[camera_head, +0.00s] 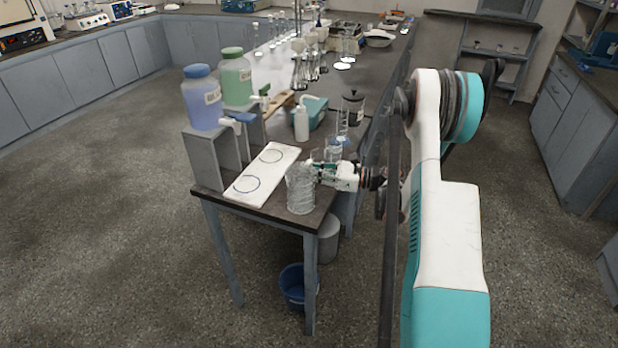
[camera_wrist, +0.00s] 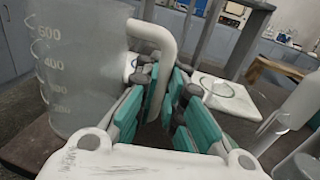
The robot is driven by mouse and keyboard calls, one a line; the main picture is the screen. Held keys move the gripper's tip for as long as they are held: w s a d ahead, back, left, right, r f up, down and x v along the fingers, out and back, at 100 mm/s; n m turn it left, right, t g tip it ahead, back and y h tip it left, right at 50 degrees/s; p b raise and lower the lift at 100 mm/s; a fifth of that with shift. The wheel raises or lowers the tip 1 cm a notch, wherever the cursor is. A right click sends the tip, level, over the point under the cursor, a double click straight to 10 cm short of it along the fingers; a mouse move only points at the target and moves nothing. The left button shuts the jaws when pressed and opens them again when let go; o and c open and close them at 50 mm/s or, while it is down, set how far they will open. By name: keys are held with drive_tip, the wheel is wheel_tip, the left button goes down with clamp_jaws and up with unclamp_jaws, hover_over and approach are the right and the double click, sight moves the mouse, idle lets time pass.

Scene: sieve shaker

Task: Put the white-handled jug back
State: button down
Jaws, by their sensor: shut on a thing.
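The jug (camera_head: 300,188) is clear with a ribbed-looking wall and is at the front right corner of the bench. In the wrist view the jug (camera_wrist: 75,65) fills the left side, upright, with graduation marks, and its white handle (camera_wrist: 165,50) curves down between the fingers. My gripper (camera_head: 312,172) comes from the right and is shut on the handle; it also shows in the wrist view (camera_wrist: 165,95). I cannot tell whether the jug's base touches the bench. A white board (camera_head: 262,175) with two drawn circles lies to the left of the jug; both circles are empty.
A blue-liquid container (camera_head: 201,103) and a green-liquid container (camera_head: 236,78) with taps stand on grey risers behind the board. A white wash bottle (camera_head: 301,124) and glassware stand behind my gripper. The bench edge is close to the jug. A blue bucket (camera_head: 293,285) is below.

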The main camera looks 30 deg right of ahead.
drive_tip(key=shift+f, duration=0.55)
drive_tip(key=c, duration=1.7)
unclamp_jaws()
drive_tip(key=shift+f, duration=0.1)
drive_tip(key=p+v, duration=0.3)
drive_tip(key=v, duration=0.9)
drive_tip(key=shift+p, duration=0.4)
